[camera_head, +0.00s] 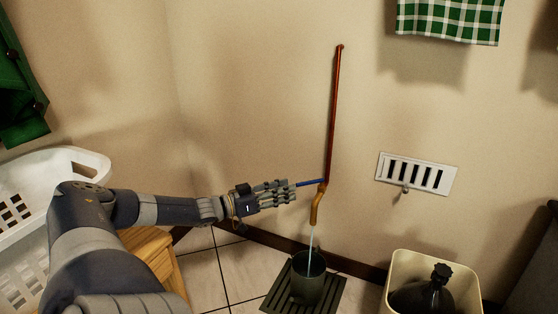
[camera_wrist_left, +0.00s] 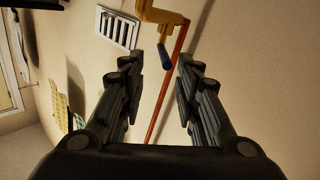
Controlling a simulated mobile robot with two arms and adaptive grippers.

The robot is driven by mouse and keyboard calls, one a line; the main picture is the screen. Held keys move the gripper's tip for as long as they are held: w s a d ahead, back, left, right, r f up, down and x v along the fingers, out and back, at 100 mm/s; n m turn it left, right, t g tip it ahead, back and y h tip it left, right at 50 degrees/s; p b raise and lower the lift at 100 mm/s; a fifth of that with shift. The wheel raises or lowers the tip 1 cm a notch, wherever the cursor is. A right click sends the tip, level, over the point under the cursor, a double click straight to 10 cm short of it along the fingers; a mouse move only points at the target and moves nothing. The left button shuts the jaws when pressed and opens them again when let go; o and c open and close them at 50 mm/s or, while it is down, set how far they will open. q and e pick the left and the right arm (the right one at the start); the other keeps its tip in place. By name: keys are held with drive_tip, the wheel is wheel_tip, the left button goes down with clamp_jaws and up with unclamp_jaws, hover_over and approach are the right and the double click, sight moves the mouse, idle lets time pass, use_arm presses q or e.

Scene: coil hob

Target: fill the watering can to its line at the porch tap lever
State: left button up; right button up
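The brass tap (camera_head: 318,206) sits at the foot of a red-brown wall pipe (camera_head: 335,110), and a thin water stream (camera_head: 311,240) falls from its spout into the dark watering can (camera_head: 306,288). The can stands upright below the spout; I cannot make out its line or water level. My left gripper (camera_head: 291,185) is at the lever's free end. My right gripper is out of view.
The can stands on a dark slatted grate (camera_head: 338,292) on the tiled floor. A cream bin (camera_head: 465,277) with a dark capped bottle (camera_head: 428,293) is at right. A wall vent (camera_head: 417,173) is right of the tap. A white basket (camera_head: 85,160) and wooden stool (camera_head: 150,243) are at left.

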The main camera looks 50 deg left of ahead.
use_arm(q)
drive_tip(key=shift+s, duration=0.4)
drive_tip(key=shift+s, duration=0.15)
